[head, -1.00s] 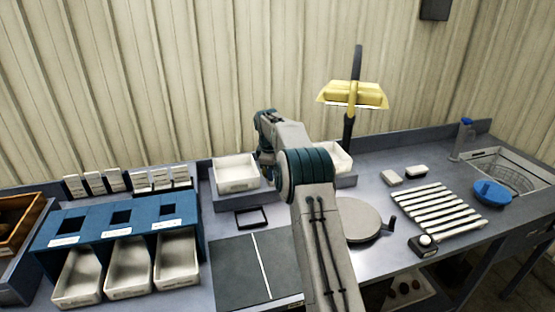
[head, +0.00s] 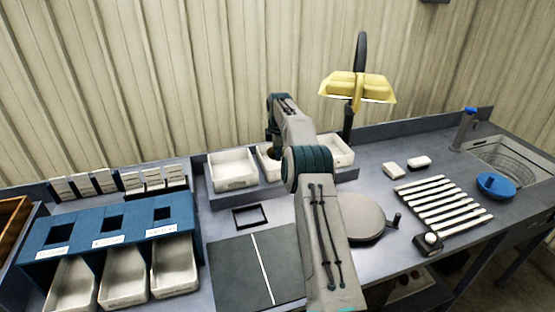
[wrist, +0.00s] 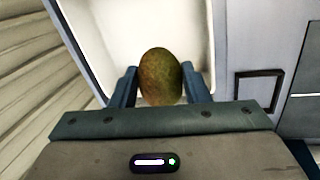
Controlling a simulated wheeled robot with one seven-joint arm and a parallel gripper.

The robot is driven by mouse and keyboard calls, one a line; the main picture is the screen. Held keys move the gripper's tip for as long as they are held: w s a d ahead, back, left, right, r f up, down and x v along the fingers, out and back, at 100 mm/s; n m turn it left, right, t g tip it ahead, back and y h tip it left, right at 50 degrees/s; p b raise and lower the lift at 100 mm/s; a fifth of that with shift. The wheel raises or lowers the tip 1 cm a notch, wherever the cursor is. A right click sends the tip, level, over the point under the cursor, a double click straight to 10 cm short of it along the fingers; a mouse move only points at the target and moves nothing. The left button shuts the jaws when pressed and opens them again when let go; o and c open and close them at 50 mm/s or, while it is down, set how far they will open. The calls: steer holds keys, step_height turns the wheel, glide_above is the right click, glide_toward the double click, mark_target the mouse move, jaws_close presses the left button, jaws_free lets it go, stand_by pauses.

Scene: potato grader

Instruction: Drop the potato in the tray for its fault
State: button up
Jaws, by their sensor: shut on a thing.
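In the wrist view the potato (wrist: 160,77) is mottled green and brown. It sits between the two blue fingers of my gripper (wrist: 160,88), which is shut on it. A white tray (wrist: 110,30) shows below the potato in that view. In the head view my arm reaches over the middle (head: 268,172) of three white trays at the back. The left tray (head: 233,183) and the right tray (head: 340,157) stand on either side of it. My arm partly covers the middle tray, and my fingers are hard to make out there.
A small black frame (head: 250,226) lies in front of the trays, beyond a dark mat (head: 235,275). A yellow-hooded lamp (head: 357,88) stands behind the right tray. A round grey plate (head: 360,220) is right of my arm. A blue rack (head: 110,232) with white bins stands left.

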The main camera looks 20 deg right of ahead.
step_height(320, 180, down, 4)
steer(key=shift+r+p, duration=0.1)
steer(key=shift+p, duration=0.4)
steer(key=shift+f+b, duration=0.35)
steer(key=shift+f, duration=0.25)
steer(key=shift+f, duration=0.1)
steer(key=o, duration=0.8)
